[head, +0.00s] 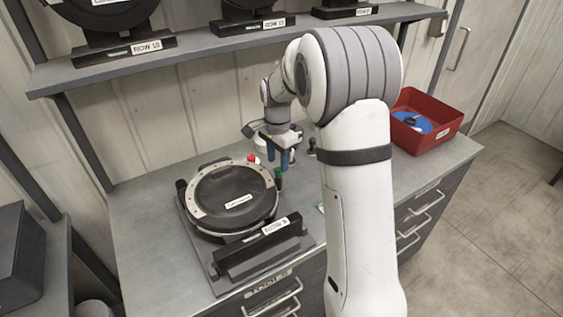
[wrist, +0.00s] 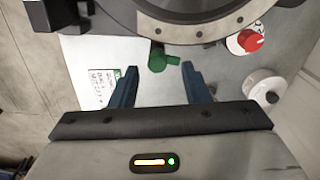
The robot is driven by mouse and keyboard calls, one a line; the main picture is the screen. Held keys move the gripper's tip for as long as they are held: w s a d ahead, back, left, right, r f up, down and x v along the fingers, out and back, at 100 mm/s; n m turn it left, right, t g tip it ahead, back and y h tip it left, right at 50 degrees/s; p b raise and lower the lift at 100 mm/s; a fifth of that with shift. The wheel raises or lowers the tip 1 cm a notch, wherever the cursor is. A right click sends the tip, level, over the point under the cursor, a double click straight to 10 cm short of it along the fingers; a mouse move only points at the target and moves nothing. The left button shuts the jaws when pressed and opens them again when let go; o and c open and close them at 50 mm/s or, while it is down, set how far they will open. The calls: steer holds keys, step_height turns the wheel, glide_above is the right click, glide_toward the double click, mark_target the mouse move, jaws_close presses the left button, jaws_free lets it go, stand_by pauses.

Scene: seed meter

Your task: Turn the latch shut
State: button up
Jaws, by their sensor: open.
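The round black seed meter (head: 234,195) with a pale bolted ring lies flat on a grey base plate on the workbench. A green latch-like lever (wrist: 160,58) sticks out from its rim in the wrist view; it also shows in the head view (head: 278,174). A red knob (wrist: 250,40) sits farther right along the rim. My gripper (wrist: 158,72) is open and empty. Its two blue fingers are on either side of the green lever, which lies just past the tips. I cannot tell whether they touch it. In the head view my gripper (head: 277,160) is above the lever.
A labelled black block (head: 258,250) stands at the front of the base plate. A red bin (head: 428,122) with a blue disc stands at the right. A white round part (wrist: 266,88) sits right of my fingers. A shelf (head: 220,45) hangs behind.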

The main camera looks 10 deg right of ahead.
mark_target(277, 170)
steer(key=shift+f, duration=1.2)
